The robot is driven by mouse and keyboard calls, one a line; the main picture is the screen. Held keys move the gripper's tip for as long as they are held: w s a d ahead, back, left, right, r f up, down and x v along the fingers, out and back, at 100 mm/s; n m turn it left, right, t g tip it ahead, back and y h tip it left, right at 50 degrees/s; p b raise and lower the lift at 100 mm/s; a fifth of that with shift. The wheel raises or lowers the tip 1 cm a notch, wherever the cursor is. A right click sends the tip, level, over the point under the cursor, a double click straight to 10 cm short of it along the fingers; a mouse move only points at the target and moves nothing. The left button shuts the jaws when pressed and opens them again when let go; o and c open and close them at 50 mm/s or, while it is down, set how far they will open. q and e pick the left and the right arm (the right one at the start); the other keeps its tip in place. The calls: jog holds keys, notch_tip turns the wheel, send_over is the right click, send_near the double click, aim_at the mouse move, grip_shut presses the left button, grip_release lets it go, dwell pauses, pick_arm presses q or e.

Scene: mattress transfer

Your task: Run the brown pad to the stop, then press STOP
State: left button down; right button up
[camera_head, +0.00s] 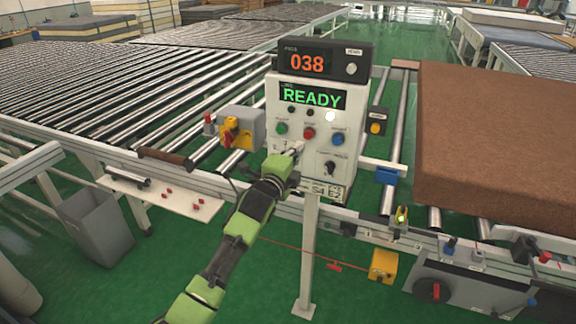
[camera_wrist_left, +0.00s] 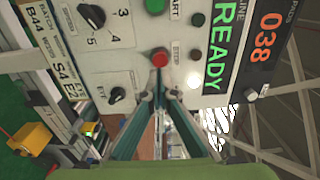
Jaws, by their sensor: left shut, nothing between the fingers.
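A thick brown pad (camera_head: 500,135) lies on the roller conveyor at the right; its right side is cut off. A white control panel (camera_head: 277,160) stands on a post in front of the conveyor, with a green READY display (camera_head: 312,96). Its red button (camera_head: 309,133) sits between a green button (camera_head: 281,128) and a blue button (camera_head: 338,139). My left gripper (camera_head: 292,152) is shut and empty, its tips just below the red button. In the left wrist view the tips (camera_wrist_left: 160,84) point at the red button (camera_wrist_left: 160,58); contact cannot be told. My right gripper is not in view.
A counter above the panel (camera_head: 307,63) reads 038. A grey box with a yellow and red switch (camera_head: 236,131) is left of the panel. Bare rollers (camera_head: 120,75) stretch away at the left.

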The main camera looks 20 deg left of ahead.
pick_arm(q)
jog(key=s+b, duration=0.2)
jog(key=s, duration=0.5)
jog(key=shift+a, duration=0.15)
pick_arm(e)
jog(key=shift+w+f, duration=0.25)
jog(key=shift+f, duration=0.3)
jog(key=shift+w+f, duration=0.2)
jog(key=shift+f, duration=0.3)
pick_arm(q)
jog(key=shift+s+r, duration=0.1)
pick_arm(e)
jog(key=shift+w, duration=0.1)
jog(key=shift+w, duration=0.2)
